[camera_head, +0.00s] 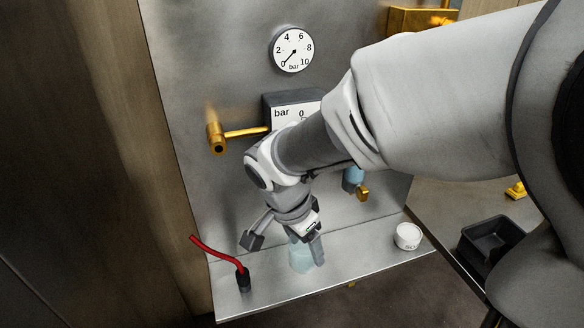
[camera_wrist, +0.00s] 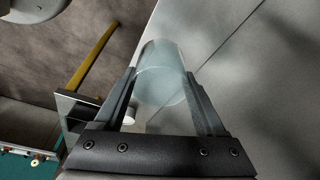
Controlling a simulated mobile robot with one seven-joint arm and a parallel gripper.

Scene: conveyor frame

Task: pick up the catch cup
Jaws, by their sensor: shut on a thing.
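The catch cup is a clear, pale blue cylinder (camera_head: 301,257), low over the metal ledge in the head view. It also fills the space between the fingers in the wrist view (camera_wrist: 162,72). My gripper (camera_head: 284,245) is shut on the catch cup, with one finger against each side of it in the wrist view (camera_wrist: 160,84). The fingers partly hide the cup in the head view. I cannot tell whether its base touches the ledge.
A red lever on a black base (camera_head: 243,279) stands left on the ledge. A small white cup (camera_head: 408,236) sits at its right end. A black tray (camera_head: 490,240) lies farther right. A gauge (camera_head: 292,50) and brass valve (camera_head: 217,138) are on the panel behind.

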